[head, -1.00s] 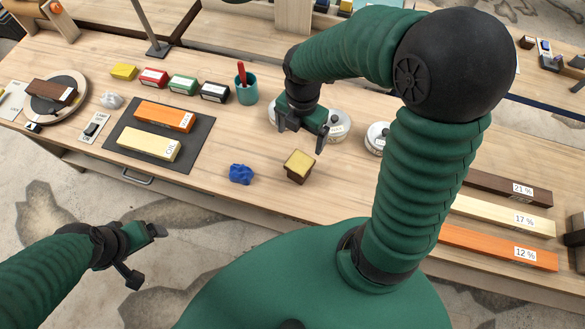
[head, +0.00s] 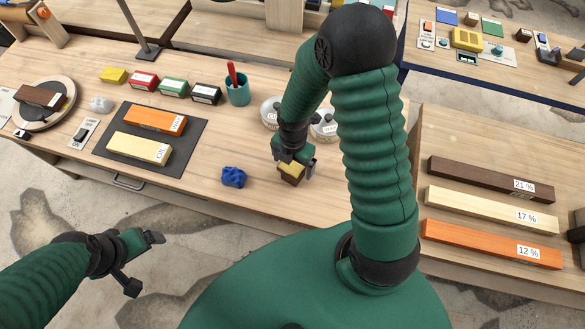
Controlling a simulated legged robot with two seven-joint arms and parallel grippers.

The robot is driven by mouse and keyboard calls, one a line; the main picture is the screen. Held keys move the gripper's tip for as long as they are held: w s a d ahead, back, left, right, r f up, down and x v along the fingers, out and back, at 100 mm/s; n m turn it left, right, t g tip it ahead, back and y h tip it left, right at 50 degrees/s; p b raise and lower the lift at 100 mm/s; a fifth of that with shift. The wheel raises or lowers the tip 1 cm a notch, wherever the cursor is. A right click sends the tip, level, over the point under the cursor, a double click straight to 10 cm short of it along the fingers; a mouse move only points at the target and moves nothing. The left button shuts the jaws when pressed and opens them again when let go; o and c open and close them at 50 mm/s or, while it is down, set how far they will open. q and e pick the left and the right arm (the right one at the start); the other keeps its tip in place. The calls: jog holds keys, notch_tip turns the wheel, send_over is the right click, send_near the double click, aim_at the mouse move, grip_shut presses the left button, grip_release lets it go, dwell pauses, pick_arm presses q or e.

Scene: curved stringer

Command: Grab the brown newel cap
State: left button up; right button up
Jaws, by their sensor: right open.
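The brown newel cap (head: 290,179) sits on the table near its front edge, a small dark brown block with a yellowish top. My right gripper (head: 294,164) is open, right at the cap, with its fingers over the cap's top and sides. The gripper hides part of the cap, and I cannot tell whether the fingers touch it. My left gripper (head: 145,262) is held over the floor in front of the table, away from the objects, with its two fingers apart and empty.
A crumpled blue lump (head: 233,177) lies just left of the cap. Round metal tins (head: 323,127) stand behind the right gripper. A teal cup (head: 237,92) and several coloured boxes (head: 174,87) stand farther back. Labelled wood bars (head: 490,205) lie at the right.

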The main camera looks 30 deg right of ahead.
jog(key=shift+d, duration=0.3)
jog(key=shift+c, duration=0.7)
jog(key=shift+a+r, duration=0.1)
jog(key=shift+a, duration=0.4)
jog(key=c, duration=1.2)
jog(key=shift+c, duration=1.2)
jog(key=shift+d, duration=0.2)
jog(key=shift+c, duration=0.3)
jog(key=shift+d, duration=0.1)
